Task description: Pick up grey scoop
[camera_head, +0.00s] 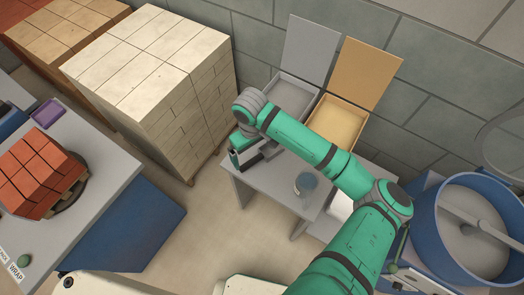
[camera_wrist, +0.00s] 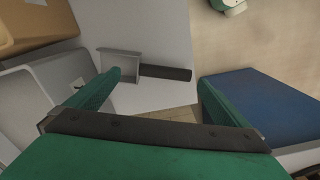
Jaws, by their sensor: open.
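The grey scoop (camera_wrist: 122,66) lies on the light grey table (camera_wrist: 155,30) in the wrist view. Its dark handle (camera_wrist: 166,72) points right, toward the table's edge. My gripper (camera_wrist: 160,80) is open and empty, with its green fingers spread to the left and right of the handle in the picture. The left fingertip appears close to the scoop's pan; I cannot tell the height gap. In the head view my gripper (camera_head: 247,156) is over the table's left end, and the scoop is not discernible there.
A grey open-lidded box (camera_head: 294,98) and a tan one (camera_head: 338,122) stand at the table's back. A grey cup (camera_head: 306,183) stands on the table, right of my gripper. A pale brick stack (camera_head: 165,80) rises to the left. A blue mixer drum (camera_head: 425,225) is at right.

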